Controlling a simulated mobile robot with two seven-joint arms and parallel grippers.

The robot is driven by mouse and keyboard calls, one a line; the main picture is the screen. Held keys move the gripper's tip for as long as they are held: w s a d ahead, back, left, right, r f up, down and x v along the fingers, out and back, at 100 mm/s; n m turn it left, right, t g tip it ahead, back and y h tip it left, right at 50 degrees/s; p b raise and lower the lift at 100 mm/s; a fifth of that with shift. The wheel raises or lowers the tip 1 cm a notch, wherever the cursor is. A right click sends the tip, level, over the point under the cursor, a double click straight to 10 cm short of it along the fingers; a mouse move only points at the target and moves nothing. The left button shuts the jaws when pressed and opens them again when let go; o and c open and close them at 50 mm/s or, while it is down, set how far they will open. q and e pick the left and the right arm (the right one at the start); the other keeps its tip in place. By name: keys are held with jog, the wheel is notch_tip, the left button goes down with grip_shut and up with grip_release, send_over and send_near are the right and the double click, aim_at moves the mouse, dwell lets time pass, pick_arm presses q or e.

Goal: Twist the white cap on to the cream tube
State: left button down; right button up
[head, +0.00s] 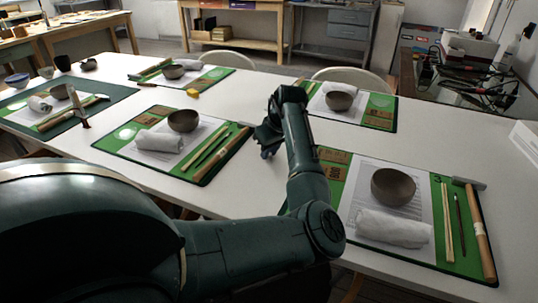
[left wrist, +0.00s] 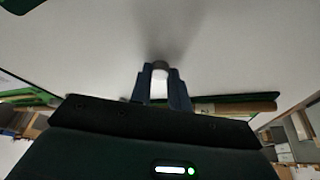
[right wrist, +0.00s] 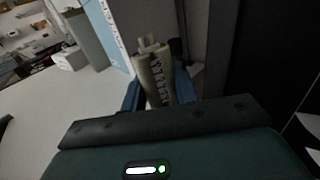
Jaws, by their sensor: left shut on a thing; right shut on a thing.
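My left gripper (left wrist: 162,90) is shut on the white cap (left wrist: 159,86), which shows as a small white piece with a greyish end between the blue fingers. In the head view my left gripper (head: 267,142) hangs over the white table, between the place settings, and the cap cannot be made out there. My right gripper (right wrist: 160,90) is shut on the cream tube (right wrist: 157,76), which has dark lettering on its side and a narrower end pointing away from the fingers. The right gripper and the tube do not show in the head view. The cap and tube are apart.
The white table (head: 262,188) carries several green mats with bowls, rolled cloths and sticks. The nearest settings have a bowl (head: 392,186) at right and a bowl (head: 183,121) at left. A small yellow piece (head: 192,92) lies farther back. Bare table lies around my left gripper.

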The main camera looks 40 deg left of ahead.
aim_at(270, 156)
pick_arm(q)
jog(key=shift+r, duration=0.1)
